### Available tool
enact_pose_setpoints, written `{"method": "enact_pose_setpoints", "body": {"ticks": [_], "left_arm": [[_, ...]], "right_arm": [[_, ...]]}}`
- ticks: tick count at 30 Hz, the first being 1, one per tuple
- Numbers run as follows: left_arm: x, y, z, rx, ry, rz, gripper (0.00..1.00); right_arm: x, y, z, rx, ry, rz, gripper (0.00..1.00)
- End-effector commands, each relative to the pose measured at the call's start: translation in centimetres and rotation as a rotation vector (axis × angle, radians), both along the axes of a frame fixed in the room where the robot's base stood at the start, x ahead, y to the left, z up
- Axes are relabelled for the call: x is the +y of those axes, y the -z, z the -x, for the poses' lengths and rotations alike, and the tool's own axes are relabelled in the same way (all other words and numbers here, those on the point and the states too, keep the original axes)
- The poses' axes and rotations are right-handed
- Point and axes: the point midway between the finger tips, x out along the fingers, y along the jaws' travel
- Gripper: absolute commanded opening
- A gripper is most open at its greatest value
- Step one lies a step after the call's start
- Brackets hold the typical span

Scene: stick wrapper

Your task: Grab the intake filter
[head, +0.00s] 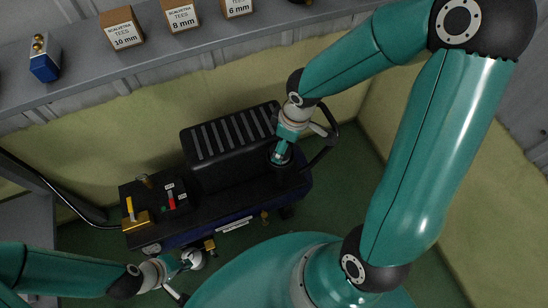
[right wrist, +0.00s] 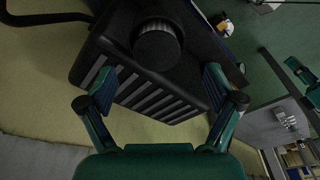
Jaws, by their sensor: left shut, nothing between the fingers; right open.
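Nothing is seen between the fingers. In the head view the right gripper (head: 281,152) is at the right end of the compressor (head: 232,150) and largely hides the filter. My left gripper (head: 190,261) is shut and empty, low in front of the compressor.
A control block with a yellow lever (head: 130,208) and a red part is on the compressor's left end. A black hose (head: 328,140) curves at its right. A grey shelf (head: 90,75) behind holds labelled boxes (head: 180,16) and a blue fitting (head: 44,60).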

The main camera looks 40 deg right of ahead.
Motion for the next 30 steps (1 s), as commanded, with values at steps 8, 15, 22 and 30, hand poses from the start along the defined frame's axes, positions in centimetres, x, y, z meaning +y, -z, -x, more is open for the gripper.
{"method": "enact_pose_setpoints", "body": {"ticks": [8, 15, 22, 30], "left_arm": [[0.0, 1.3, 0.0, 0.0, 0.0, 0.0, 0.0], [0.0, 1.8, 0.0, 0.0, 0.0, 0.0, 0.0], [0.0, 1.8, 0.0, 0.0, 0.0, 0.0, 0.0], [0.0, 1.8, 0.0, 0.0, 0.0, 0.0, 0.0]], "right_arm": [[0.0, 3.6, -1.2, 0.004, -0.001, 0.0, 0.91], [0.2, 5.0, -1.5, 0.0, 0.0, 0.0, 0.91], [0.2, 4.9, -1.5, 0.0, 0.0, 0.0, 0.81], [0.2, 4.9, -1.5, 0.0, -0.001, 0.0, 0.36]]}}
